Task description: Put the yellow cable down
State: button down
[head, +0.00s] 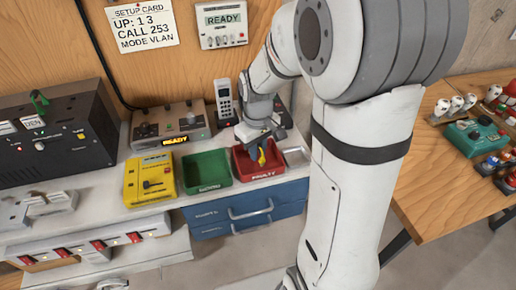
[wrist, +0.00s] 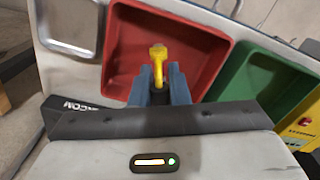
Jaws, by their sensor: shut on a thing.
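My gripper (head: 259,148) is over the red tray (head: 241,171) on the bench, pointing down. It is shut on the yellow cable (head: 262,157), of which only a short piece shows. In the wrist view the blue fingers of my gripper (wrist: 158,78) hold the yellow cable (wrist: 157,54) against the background of the red tray (wrist: 205,38). The red tray's front label seems to read "FAULTY". I cannot tell whether the cable touches the tray floor. The rest of the cable is hidden by the gripper.
A green tray (head: 206,171) stands left of the red one, then a yellow device (head: 149,180). A small metal tray (head: 297,157) is close on the right. A handset (head: 224,100) and a console (head: 170,126) stand behind. Blue drawers (head: 248,212) are below.

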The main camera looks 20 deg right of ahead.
jog(key=c, duration=1.4)
grip_release()
notch_tip(320, 180, up, 13)
jog(key=shift+s+d+f+m+t+p, duration=0.1)
jog(key=shift+s+f+m+t, duration=0.4)
jog(key=shift+s, duration=1.85)
jog(key=shift+s+a+f+m+t+p, duration=0.15)
jog(key=shift+s+m+t, duration=0.65)
jog(key=shift+s, duration=1.55)
jog(key=shift+s+d+f+m+t+p, duration=0.25)
jog(key=shift+s+m, duration=0.75)
jog(key=shift+s, duration=1.35)
jog(key=shift+a+f, duration=0.1)
jog(key=shift+f, duration=0.05)
